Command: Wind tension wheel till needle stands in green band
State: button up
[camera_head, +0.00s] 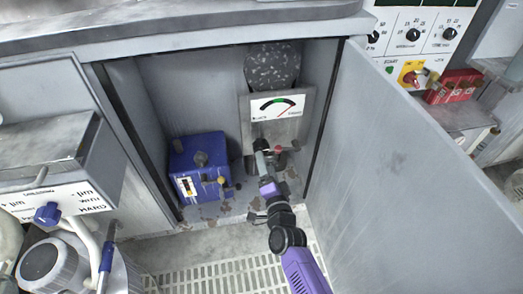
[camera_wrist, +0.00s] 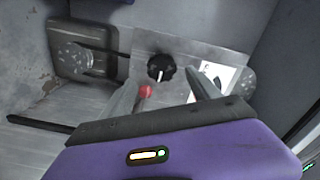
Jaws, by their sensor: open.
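The gauge (camera_head: 278,107) is on a grey plate inside the open cabinet, with a dark, green and red arc. Its thin needle leans right, toward the red end; its exact reading is too small to tell. In the wrist view a black round wheel (camera_wrist: 160,68) with a white mark is on the plate. My gripper (camera_wrist: 162,80) is open, with one finger either side of the line to the wheel; contact cannot be told. A red knob (camera_wrist: 145,91) shows beside the left finger. In the head view my gripper (camera_head: 266,158) is below the gauge and hides the wheel.
A blue box (camera_head: 200,165) stands left of my gripper inside the cabinet. A speckled round part (camera_head: 272,66) is above the gauge. The open door (camera_head: 385,150) bounds the right side. A grated floor (camera_head: 230,275) lies in front.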

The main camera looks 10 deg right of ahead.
aim_at(261, 148)
jog(key=shift+w+r+b, duration=0.1)
jog(key=shift+w+b, duration=2.35)
jog(key=shift+w, duration=1.45)
jog(key=shift+c, duration=0.2)
jog(key=c, duration=1.3)
jog(key=shift+r+n, duration=0.1)
jog(key=shift+n, duration=0.3)
jog(key=n+p, duration=0.2)
jog(key=n, duration=0.1)
jog(key=shift+n+p, duration=0.55)
jog(key=shift+n, duration=1.55)
